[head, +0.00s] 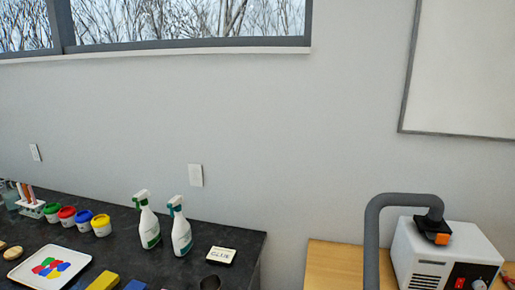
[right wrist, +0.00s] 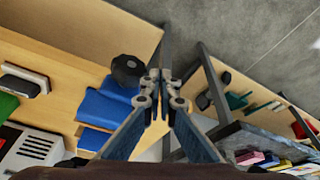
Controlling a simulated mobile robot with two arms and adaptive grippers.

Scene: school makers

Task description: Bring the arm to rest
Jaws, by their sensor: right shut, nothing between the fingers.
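My right gripper (right wrist: 160,82) shows in the middle of the right wrist view. Its two fingers are together, with nothing held between them. Below and beyond it are a wooden surface and a grey floor, seen at a tilt. No gripper shows in the head view, and my left gripper is in neither view.
The head view shows a dark counter (head: 215,254) with two spray bottles (head: 149,226), paint pots (head: 101,227) and a paint tray (head: 48,269). A white machine (head: 440,258) with a grey hose (head: 374,240) stands on a wooden table (head: 335,262). Blue pieces (right wrist: 105,108) show in the wrist view.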

